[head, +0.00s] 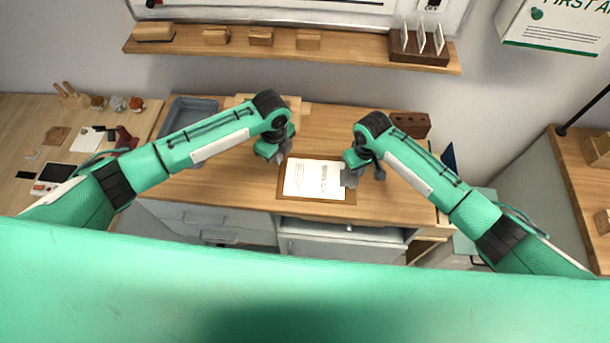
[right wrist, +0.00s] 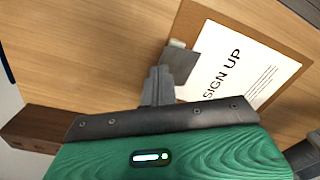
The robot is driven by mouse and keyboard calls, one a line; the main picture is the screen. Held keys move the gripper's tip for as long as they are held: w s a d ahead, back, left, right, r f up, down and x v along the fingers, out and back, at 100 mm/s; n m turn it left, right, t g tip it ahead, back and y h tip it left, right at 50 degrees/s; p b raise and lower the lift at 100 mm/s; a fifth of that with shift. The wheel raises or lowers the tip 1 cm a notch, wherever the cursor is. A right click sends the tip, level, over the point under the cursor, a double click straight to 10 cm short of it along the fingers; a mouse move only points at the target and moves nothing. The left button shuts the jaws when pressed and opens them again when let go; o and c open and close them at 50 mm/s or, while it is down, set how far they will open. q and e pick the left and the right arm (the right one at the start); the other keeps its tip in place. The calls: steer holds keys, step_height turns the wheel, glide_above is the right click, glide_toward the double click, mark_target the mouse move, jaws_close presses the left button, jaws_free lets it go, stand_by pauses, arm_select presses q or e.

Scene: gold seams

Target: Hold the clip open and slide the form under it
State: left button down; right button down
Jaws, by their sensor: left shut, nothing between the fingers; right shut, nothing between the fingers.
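A brown clipboard (head: 347,198) lies flat on the wooden worktop, with the white form (head: 305,178) on it. In the right wrist view the form (right wrist: 235,75) reads "SIGN UP", and its headed end faces a grey metal clip (right wrist: 180,62) at the board's edge. My right gripper (head: 350,178) is shut, its fingertips at the clip; whether they touch it or the clip is raised I cannot tell. My left gripper (head: 283,157) is shut and empty, by the form's far left corner. Whether the form's edge is under the clip is hidden.
A grey tray (head: 196,112) stands at the worktop's back left. A brown block with holes (head: 411,124) stands at the back right, also in the right wrist view (right wrist: 32,128). A shelf (head: 250,45) runs along the wall above. The worktop is bare left of the clipboard.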

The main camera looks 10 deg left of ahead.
steer(key=shift+r+p, duration=3)
steer(key=shift+r, duration=0.2)
steer(key=shift+s, duration=0.1)
